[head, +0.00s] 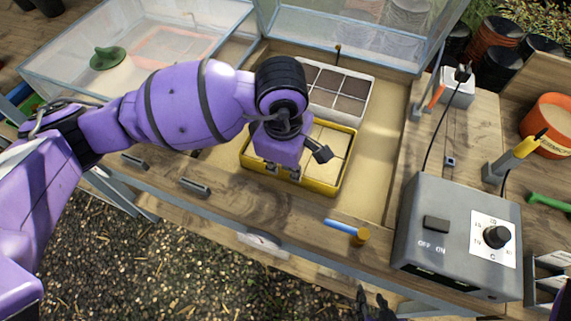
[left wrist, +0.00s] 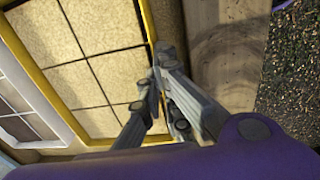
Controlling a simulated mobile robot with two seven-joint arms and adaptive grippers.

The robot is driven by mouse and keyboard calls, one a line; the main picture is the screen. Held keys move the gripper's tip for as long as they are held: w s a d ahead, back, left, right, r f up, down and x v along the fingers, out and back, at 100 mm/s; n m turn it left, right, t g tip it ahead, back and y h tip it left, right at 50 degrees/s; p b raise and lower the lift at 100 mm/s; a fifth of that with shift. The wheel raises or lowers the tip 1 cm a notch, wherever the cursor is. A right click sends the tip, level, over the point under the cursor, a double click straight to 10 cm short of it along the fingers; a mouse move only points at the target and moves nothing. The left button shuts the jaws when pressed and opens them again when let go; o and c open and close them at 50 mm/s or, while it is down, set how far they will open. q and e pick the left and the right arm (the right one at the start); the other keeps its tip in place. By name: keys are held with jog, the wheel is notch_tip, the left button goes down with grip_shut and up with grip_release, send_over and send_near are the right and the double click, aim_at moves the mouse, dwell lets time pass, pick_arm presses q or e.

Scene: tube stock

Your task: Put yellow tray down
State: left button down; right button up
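The yellow tray (head: 347,177), with square light-tan cells, is in the recessed bed of the wooden bench in the head view, in front of a white-rimmed tray. It looks level; I cannot tell whether its base fully touches the bed. My left gripper (head: 284,172) is at its near rim. In the left wrist view the fingers (left wrist: 155,78) are closed on the yellow rim (left wrist: 148,30), one on each side; the wrist hides part of the tray in the head view. My right gripper (head: 375,304) shows at the bottom edge, dark and partly cut off, its fingers apart and empty.
The white-rimmed tray (head: 366,100) with dark cells sits just behind. A grey control box (head: 437,226) with a knob stands right. A blue-handled tool (head: 342,228) lies on the front edge. Clear glazed lids stand behind. Bare bed (head: 379,150) lies right of the yellow tray.

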pick_arm(q)
jog(key=c, duration=2)
grip_release()
jog(key=r, duration=1.2)
jog(key=shift+s+a+r, duration=0.1)
jog(key=shift+s+r, duration=0.05)
jog(key=shift+s, duration=0.2)
